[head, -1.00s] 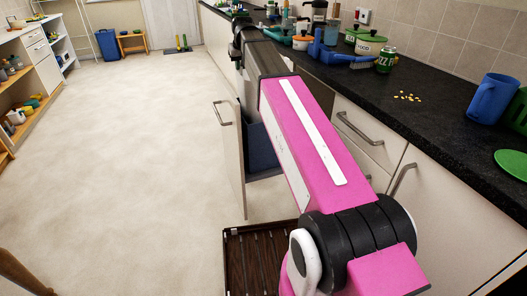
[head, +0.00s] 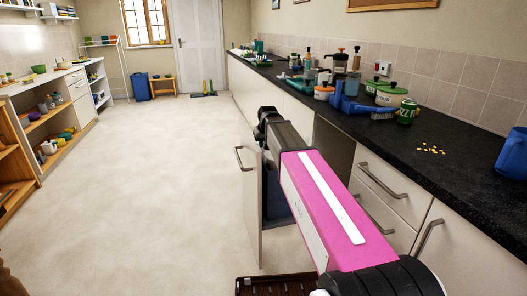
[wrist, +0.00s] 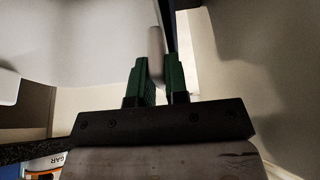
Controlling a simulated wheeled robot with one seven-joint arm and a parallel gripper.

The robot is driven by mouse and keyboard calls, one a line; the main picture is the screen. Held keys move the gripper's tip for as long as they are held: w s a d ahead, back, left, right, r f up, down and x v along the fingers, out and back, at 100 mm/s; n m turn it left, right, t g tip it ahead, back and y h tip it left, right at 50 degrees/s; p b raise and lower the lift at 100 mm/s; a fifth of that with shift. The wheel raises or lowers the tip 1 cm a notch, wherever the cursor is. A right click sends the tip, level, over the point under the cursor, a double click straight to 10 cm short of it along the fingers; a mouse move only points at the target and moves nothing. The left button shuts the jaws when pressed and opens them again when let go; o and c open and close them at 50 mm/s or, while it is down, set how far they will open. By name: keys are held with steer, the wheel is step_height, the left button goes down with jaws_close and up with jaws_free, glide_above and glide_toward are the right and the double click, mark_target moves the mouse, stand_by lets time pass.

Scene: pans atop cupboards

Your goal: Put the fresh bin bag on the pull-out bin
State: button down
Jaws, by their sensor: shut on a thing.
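The pull-out bin stands open from the row of cupboards. Its cream front panel (head: 249,205) with a grey handle (head: 241,158) and its dark blue bin (head: 275,208) show in the head view, partly behind my pink arm. My gripper (wrist: 157,82) has green fingers and is shut on a narrow pale thing (wrist: 156,50) with a rounded end. I cannot tell whether this is the bin bag. In the head view my gripper is hidden beyond the dark end of my arm, near the top of the panel. I cannot make out the bin bag elsewhere.
The dark worktop (head: 400,140) on the right holds pots, a blue tool (head: 362,106), a green can (head: 406,112) and a blue mug (head: 513,153). A brown slatted crate (head: 275,285) is at the bottom. The floor (head: 165,170) to the left is clear.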

steer(key=shift+f, duration=1.9)
steer(key=c, duration=1.1)
jaws_free()
steer(key=v, duration=1.2)
